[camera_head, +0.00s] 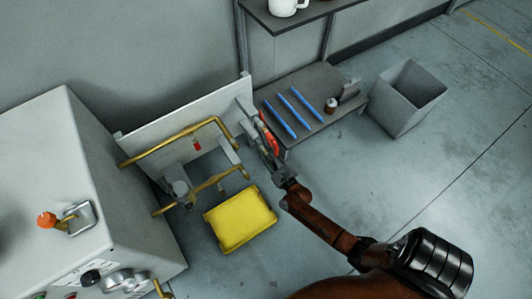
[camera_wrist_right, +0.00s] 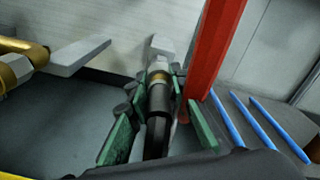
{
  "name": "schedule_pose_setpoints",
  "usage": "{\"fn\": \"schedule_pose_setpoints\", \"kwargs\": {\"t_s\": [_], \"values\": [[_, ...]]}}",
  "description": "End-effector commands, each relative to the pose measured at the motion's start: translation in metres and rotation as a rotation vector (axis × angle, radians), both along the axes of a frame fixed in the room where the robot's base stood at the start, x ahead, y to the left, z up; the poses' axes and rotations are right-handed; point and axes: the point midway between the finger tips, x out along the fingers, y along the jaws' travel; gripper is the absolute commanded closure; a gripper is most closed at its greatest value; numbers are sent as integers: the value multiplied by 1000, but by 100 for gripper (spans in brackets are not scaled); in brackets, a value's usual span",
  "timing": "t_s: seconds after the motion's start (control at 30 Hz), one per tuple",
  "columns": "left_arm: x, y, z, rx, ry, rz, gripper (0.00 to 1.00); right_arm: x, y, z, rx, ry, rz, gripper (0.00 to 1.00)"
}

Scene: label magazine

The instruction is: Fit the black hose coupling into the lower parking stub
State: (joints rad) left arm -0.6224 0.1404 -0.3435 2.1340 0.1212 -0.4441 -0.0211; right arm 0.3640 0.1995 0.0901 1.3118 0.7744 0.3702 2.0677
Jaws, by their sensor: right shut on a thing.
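The black hose coupling (camera_wrist_right: 158,105) is between the green-padded fingers of my right gripper (camera_wrist_right: 160,128) in the right wrist view. A brass ring (camera_wrist_right: 158,77) shows at its far end. A pale grey fitting (camera_wrist_right: 161,47) lies just beyond the ring. It may be a parking stub, and I cannot tell whether the coupling touches it or sits in it. In the head view my right gripper (camera_head: 279,170) is beside the right end of the pale panel, and the coupling is too small to make out there. My left gripper is not in view.
A red bar (camera_wrist_right: 214,55) stands close to the right of my right gripper. Brass pipes (camera_head: 172,144) run in front of the pale panel, above a yellow tray (camera_head: 240,218). A low shelf (camera_head: 308,82) with blue rods (camera_head: 301,105) and a grey bin (camera_head: 405,100) stand to the right.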

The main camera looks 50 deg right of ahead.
Motion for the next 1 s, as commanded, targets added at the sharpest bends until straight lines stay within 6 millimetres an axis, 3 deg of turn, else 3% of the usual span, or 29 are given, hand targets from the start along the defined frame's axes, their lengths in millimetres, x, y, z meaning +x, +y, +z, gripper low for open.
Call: {"fn": "schedule_pose_setpoints", "kwargs": {"t_s": [0.27,0.3,0.57,0.87,1.0], "values": [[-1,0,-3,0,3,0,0,7,-2,1,-1,-2,0,100],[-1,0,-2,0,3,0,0,7,-2,1,-1,-2,0,79],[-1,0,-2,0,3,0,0,7,-2,1,0,-1,0,61],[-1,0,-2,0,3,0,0,5,-1,0,0,1,-1,60],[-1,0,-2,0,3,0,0,-7,1,-1,1,2,0,60]]}}
